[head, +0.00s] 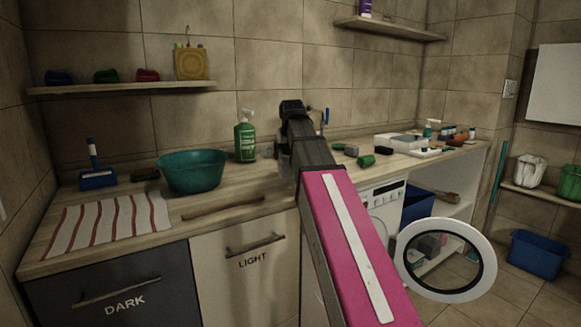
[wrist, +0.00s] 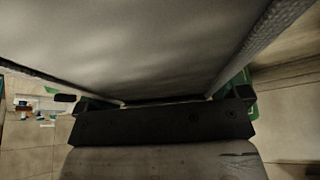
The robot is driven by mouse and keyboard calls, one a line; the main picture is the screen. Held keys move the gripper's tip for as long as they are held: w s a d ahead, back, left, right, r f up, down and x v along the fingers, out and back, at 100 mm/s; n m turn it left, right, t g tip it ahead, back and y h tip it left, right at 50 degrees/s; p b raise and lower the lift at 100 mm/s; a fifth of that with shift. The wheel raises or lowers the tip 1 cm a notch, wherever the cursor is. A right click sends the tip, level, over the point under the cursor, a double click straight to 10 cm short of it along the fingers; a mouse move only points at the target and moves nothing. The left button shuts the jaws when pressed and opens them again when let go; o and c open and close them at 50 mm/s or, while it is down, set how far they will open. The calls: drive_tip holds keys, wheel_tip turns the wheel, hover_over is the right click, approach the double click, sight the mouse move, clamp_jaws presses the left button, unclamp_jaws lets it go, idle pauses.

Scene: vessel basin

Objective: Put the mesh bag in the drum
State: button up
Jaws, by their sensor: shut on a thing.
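My gripper (wrist: 162,104) fills the lower middle of the wrist view, its jaws set wide apart. It is shut on a large pale grey thing with corded edges, which looks like the mesh bag (wrist: 160,50); its far end is out of frame. In the head view the black end of my arm (head: 293,110) is over the counter, and the held bag is not clearly seen there. The white washing machine (head: 384,203) is under the counter, right of my pink arm. Its round door (head: 488,272) stands open. The drum's opening is hidden behind my arm and the door.
The counter holds a teal basin (head: 192,173), a striped cloth (head: 105,225), a green spray bottle (head: 245,138) and a wooden stick (head: 223,207). Several small items crowd its right part. A blue bin (head: 538,256) stands on the floor at right. The open door juts into the floor space.

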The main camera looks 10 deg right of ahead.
drive_tip(key=shift+w+d+f, duration=0.2)
drive_tip(key=shift+w+f, duration=0.25)
drive_tip(key=shift+w, duration=0.35)
drive_tip(key=shift+f, duration=2.1)
drive_tip(key=o, duration=0.7)
drive_tip(key=shift+f, duration=0.1)
drive_tip(key=shift+o, duration=0.2)
drive_tip(key=v, duration=1.2)
